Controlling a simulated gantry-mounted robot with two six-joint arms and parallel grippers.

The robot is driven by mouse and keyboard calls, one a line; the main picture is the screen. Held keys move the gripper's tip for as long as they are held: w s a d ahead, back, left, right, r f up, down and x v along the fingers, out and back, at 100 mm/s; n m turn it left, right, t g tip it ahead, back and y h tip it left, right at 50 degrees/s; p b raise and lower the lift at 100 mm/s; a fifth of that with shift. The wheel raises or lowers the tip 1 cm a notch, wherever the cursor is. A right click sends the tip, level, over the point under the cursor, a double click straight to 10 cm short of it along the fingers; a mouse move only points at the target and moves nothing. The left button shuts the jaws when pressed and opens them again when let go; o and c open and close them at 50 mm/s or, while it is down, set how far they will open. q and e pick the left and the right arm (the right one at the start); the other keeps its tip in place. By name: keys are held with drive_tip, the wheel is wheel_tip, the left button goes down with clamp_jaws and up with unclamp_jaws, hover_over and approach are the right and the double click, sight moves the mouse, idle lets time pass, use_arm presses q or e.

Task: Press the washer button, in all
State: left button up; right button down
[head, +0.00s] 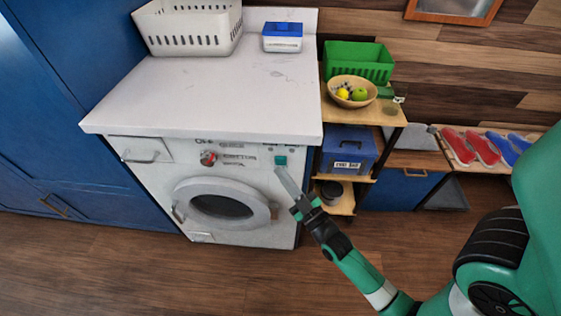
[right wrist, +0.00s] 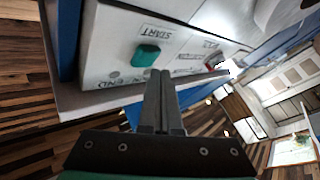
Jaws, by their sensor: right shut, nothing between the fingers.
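The white washer (head: 232,217) stands under a white countertop, its round door closed. Its green button (head: 280,160) sits at the upper right of the front panel. The button also shows in the right wrist view (right wrist: 145,55), beside a label reading START. My right gripper (head: 280,172) is shut and empty, with its fingertips just below the button in the head view. In the right wrist view the fingertips (right wrist: 160,75) appear close to the button; I cannot tell if they touch it. My left gripper is not in view.
A red knob (head: 208,158) is on the panel left of the button. A white basket (head: 190,28) and a blue-lidded box (head: 282,38) stand on the countertop (head: 215,95). A shelf with a fruit bowl (head: 351,92) and a blue crate (head: 348,150) stands right of the washer.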

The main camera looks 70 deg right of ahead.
drive_tip(key=shift+w+d, duration=0.15)
drive_tip(key=shift+d, duration=0.3)
drive_tip(key=shift+w+d, duration=0.1)
drive_tip(key=shift+d, duration=0.35)
idle(0.6)
drive_tip(key=shift+s+a+b, duration=0.25)
drive_tip(key=shift+a+b, duration=0.65)
drive_tip(key=shift+b, duration=0.15)
